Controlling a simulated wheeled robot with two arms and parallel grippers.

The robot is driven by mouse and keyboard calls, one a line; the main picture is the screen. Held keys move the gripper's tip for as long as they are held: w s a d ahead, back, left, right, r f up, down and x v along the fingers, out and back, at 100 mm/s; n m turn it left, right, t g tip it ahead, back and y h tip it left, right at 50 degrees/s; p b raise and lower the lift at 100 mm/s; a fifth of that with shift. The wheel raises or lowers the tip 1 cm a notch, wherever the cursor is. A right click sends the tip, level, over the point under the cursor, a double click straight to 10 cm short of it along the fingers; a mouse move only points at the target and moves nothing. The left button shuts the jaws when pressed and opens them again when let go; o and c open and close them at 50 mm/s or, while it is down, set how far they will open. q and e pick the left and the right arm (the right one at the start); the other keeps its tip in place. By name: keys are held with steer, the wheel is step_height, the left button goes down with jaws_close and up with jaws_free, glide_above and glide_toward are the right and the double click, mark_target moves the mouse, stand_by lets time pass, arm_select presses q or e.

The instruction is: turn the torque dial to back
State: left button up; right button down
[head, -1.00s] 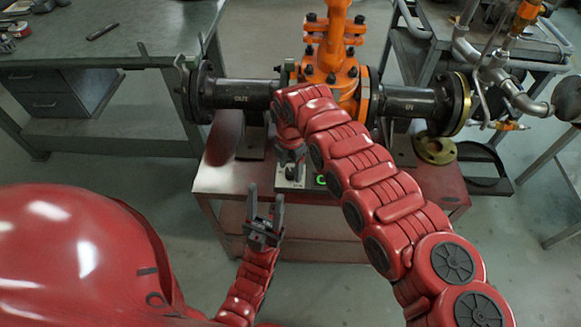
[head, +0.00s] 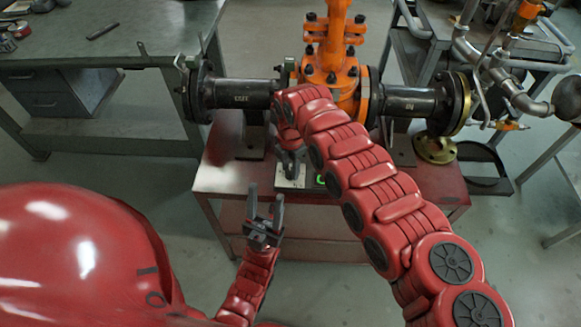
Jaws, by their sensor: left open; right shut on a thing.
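A small light panel (head: 291,184) sits at the front of the red bench, with a green lit display (head: 320,181) beside it. My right arm reaches in from the lower right and its gripper (head: 290,172) points down over this panel. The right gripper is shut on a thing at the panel. The torque dial itself is hidden under the gripper and wrist, so its setting cannot be read. My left gripper (head: 266,212) is open and empty, fingers up, in front of the bench's front edge, apart from the panel.
The orange gate valve (head: 345,85) with dark flanged pipes stands behind the panel on the red bench (head: 440,190). A green-topped workbench (head: 130,40) is at the left. A pipework cart (head: 480,50) is at the right. Floor shows between them.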

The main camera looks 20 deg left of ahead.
steer(key=shift+m, duration=0.3)
steer(key=m+b, duration=0.1)
steer(key=m, duration=0.6)
steer(key=shift+b, duration=0.4)
steer(key=m, duration=1)
steer(key=shift+m, duration=0.3)
steer(key=c, duration=0.5)
jaws_free()
